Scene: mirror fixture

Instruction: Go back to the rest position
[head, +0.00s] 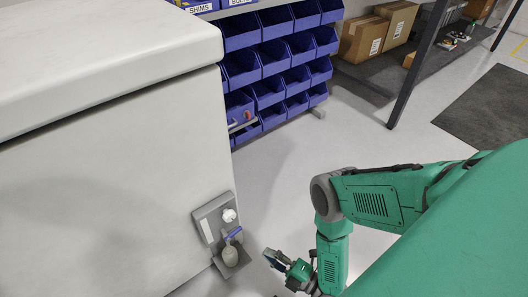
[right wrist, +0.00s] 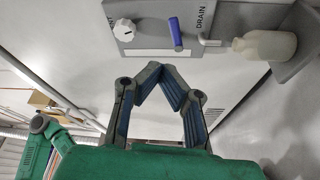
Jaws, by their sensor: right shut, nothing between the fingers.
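My right gripper (head: 274,259) is low in the head view, to the right of the white cabinet's drain panel (head: 209,217) and apart from it. In the right wrist view its fingertips (right wrist: 158,70) meet in a point, shut and empty. Beyond them is the panel with a white knob (right wrist: 124,30), a blue valve handle (right wrist: 175,33) and the word DRAIN. The handle lies across the line of the spout (right wrist: 209,42). A pale bottle (right wrist: 268,46) stands at the spout on a grey bracket (right wrist: 300,48). My left gripper is not in view.
The large white cabinet (head: 110,170) fills the left of the head view. A rack of blue bins (head: 270,75) stands behind it. A shelf with cardboard boxes (head: 362,38) and a dark post (head: 415,65) are at the back. The floor between (head: 300,145) is clear.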

